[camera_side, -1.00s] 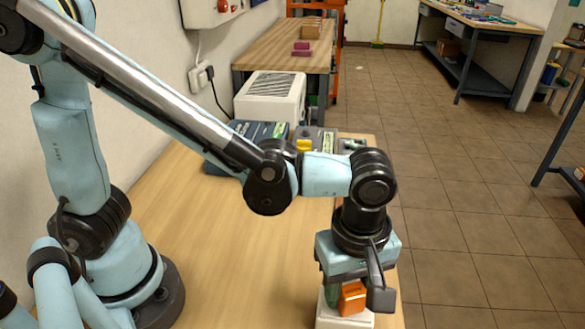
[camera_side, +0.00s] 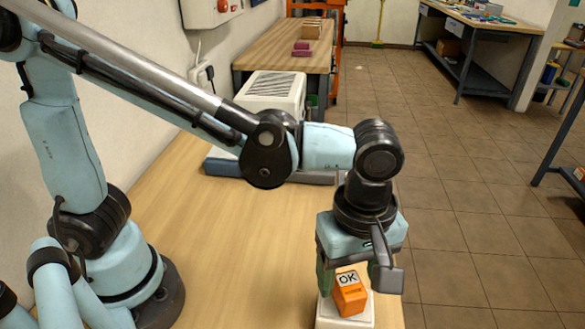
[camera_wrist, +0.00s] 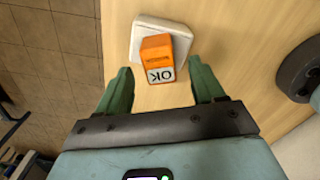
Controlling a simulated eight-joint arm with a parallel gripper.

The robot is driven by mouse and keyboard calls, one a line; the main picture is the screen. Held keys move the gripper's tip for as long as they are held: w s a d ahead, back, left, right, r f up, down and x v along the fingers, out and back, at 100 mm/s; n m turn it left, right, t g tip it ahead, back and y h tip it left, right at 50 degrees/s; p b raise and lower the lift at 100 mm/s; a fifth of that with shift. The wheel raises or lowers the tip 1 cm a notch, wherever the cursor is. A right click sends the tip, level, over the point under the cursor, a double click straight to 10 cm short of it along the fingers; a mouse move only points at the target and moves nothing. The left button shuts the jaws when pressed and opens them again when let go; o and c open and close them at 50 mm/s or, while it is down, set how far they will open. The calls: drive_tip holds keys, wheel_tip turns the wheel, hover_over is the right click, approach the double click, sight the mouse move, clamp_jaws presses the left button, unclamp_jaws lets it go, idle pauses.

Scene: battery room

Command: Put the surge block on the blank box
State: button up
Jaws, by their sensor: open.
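The surge block is an orange block (camera_side: 349,298) with a white top label reading "OK". It stands on the white blank box (camera_side: 328,318) near the front end of the bench. In the wrist view the orange block (camera_wrist: 156,52) rests on the rounded white box (camera_wrist: 143,24), slightly turned against it. My gripper (camera_side: 348,268) is above the block, pointing down. In the wrist view my gripper (camera_wrist: 160,68) is open, its green fingers either side of the block's near end, with gaps between. The block's underside is hidden.
The wooden bench top (camera_side: 230,240) is clear left of the box. A white vented unit (camera_side: 270,95) and a grey-blue flat item (camera_side: 225,166) stand at its back, partly behind my arm. The bench's right edge is close to the box, with tiled floor (camera_side: 470,220) beyond.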

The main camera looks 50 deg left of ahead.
sight(349, 282)
wheel_tip(349, 282, up, 8)
drive_tip(key=w+a+f+m+t, duration=0.1)
drive_tip(key=a+f+m+t, duration=0.1)
drive_tip(key=a+m, duration=0.4)
drive_tip(key=w+a+f+m+t, duration=0.2)
drive_tip(key=a+m+t, duration=0.3)
drive_tip(key=a, duration=1.1)
drive_tip(key=shift+a+f+m, duration=0.3)
drive_tip(key=shift+a+m, duration=0.1)
drive_tip(key=shift+m, duration=0.9)
drive_tip(key=shift+s, duration=0.1)
